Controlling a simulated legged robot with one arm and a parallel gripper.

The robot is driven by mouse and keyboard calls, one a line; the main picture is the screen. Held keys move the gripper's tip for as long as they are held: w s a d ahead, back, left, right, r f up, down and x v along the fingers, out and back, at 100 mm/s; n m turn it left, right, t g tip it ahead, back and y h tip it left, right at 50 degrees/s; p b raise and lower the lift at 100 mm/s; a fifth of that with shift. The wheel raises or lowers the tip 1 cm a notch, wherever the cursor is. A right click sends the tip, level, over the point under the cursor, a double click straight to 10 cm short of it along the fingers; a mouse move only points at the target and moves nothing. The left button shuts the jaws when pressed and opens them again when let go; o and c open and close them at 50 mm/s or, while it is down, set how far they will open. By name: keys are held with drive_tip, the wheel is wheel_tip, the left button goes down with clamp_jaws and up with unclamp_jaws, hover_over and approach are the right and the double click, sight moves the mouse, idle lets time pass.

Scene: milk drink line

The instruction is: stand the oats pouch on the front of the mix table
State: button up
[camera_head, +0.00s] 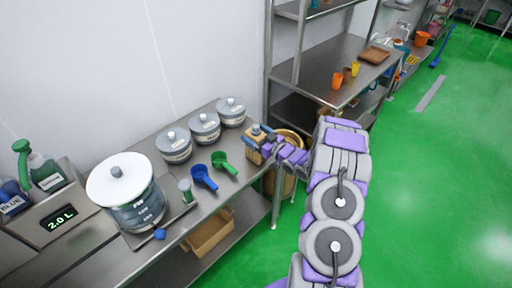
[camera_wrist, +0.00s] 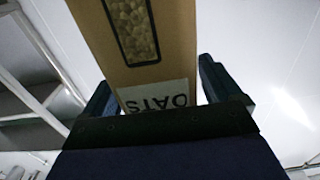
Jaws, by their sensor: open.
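The oats pouch (camera_head: 253,154) is tan and stands upright at the right end of the steel mix table (camera_head: 140,262), close to its edge. In the wrist view the pouch (camera_wrist: 182,42) fills the gap between the fingers, with a window of oats and an upside-down "OATS" label. My gripper (camera_head: 262,139) is open around the pouch, one blue finger on each side. In the wrist view the gripper (camera_wrist: 158,88) shows slim gaps near the fingers; whether either touches is unclear. The pouch's base is partly hidden in the head view.
Several lidded grey pots (camera_head: 204,128) line the table's back. A blue scoop (camera_head: 203,177) and green scoop (camera_head: 224,163) lie left of the pouch. A large white-lidded container (camera_head: 132,205) stands further left. A round bin (camera_head: 291,136) is behind my gripper. Green floor is clear at right.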

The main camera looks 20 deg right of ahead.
clamp_jaws()
idle(0.8)
